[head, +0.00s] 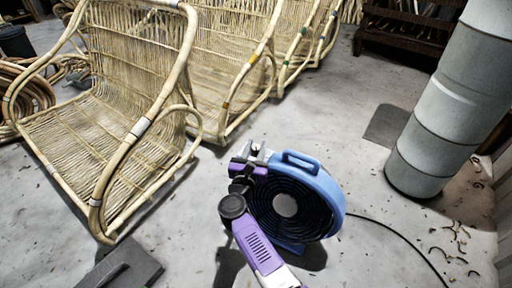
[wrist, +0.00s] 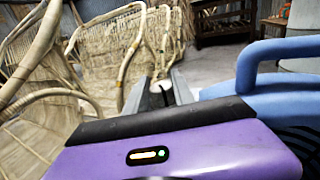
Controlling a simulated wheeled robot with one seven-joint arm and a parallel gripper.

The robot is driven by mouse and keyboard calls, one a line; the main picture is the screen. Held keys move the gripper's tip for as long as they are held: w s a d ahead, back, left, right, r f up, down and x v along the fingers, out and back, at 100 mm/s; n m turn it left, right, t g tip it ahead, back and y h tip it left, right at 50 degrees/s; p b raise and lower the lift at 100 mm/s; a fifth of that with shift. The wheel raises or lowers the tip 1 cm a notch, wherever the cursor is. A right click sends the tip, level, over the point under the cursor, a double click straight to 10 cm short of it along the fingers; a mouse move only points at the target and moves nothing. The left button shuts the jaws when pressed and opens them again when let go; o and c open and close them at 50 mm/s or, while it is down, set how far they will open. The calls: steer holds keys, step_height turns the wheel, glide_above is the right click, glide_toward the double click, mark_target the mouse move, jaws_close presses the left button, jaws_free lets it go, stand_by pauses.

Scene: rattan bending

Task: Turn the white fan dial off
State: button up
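The fan (head: 318,184) is blue with a black round grille and a handle on top. It stands on the floor at the picture's middle in the head view, and its blue housing (wrist: 285,95) fills the right side of the wrist view. My gripper (head: 255,152) is beside the fan's upper left edge. In the wrist view my gripper (wrist: 161,88) has its two grey fingers apart. A small white round piece, which looks like the dial (wrist: 160,86), shows between the fingertips. I cannot tell whether the fingers touch it. The dial's setting is not readable.
Rattan chairs (head: 105,115) stand in a row at the left and back. A grey segmented duct (head: 435,135) rises at the right. A black cable (head: 400,237) runs from the fan across the floor. A dark flat object (head: 120,268) lies at the lower left.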

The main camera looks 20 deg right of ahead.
mark_target(255, 150)
jaws_close()
steer(key=shift+d+n+y+p, duration=0.1)
steer(key=shift+n+y+p, duration=0.2)
steer(key=shift+y, duration=0.1)
steer(key=shift+n+t+y, duration=0.4)
steer(key=shift+t+y, duration=0.1)
steer(key=o, duration=0.7)
jaws_free()
steer(key=shift+c, duration=0.2)
steer(key=p+v, duration=0.3)
steer(key=v, duration=0.4)
steer(key=shift+w, duration=0.1)
steer(key=shift+s+a, duration=0.2)
steer(key=shift+s, duration=0.3)
